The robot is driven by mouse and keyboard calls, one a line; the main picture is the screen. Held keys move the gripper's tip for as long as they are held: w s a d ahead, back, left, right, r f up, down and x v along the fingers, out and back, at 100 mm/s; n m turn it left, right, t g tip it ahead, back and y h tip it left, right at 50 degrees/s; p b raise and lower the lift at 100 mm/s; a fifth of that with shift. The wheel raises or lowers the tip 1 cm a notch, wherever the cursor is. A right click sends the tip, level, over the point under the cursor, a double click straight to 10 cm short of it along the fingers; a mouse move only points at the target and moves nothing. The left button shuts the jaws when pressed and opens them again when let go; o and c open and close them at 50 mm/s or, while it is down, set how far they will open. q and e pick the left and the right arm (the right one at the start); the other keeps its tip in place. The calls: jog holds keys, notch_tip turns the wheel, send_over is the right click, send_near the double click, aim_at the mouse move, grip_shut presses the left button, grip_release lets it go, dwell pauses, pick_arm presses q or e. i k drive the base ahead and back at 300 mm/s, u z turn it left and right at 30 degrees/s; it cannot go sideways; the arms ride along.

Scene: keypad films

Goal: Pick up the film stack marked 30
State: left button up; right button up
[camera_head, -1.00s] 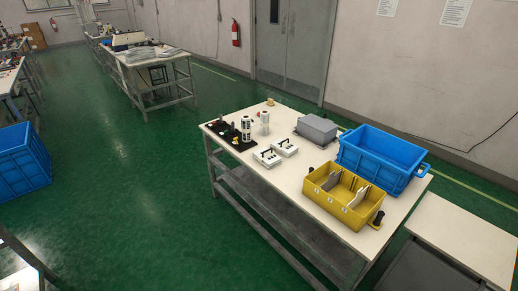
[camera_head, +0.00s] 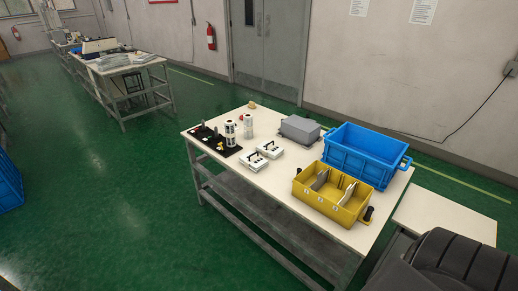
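A yellow bin (camera_head: 328,208) stands at the right front of the white worktable (camera_head: 300,210). Two thin pale pieces stand in it, one on the left (camera_head: 320,180) and one on the right (camera_head: 348,193); they look like film stacks or dividers, and I cannot tell which. Small white labels show on the bin's front wall, too small to read, so I cannot make out a 30. Neither of my grippers is in view.
A blue crate (camera_head: 367,150) stands behind the yellow bin, and a grey box (camera_head: 300,129) is left of it. Two white devices with black handles (camera_head: 257,162), white cylinders (camera_head: 231,133) and a black tray (camera_head: 215,144) fill the left. Green floor before the table is clear.

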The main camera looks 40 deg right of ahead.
aim_at(270, 150)
jog(key=z, duration=0.05)
jog(key=i, duration=1.05)
jog(key=z, duration=2.65)
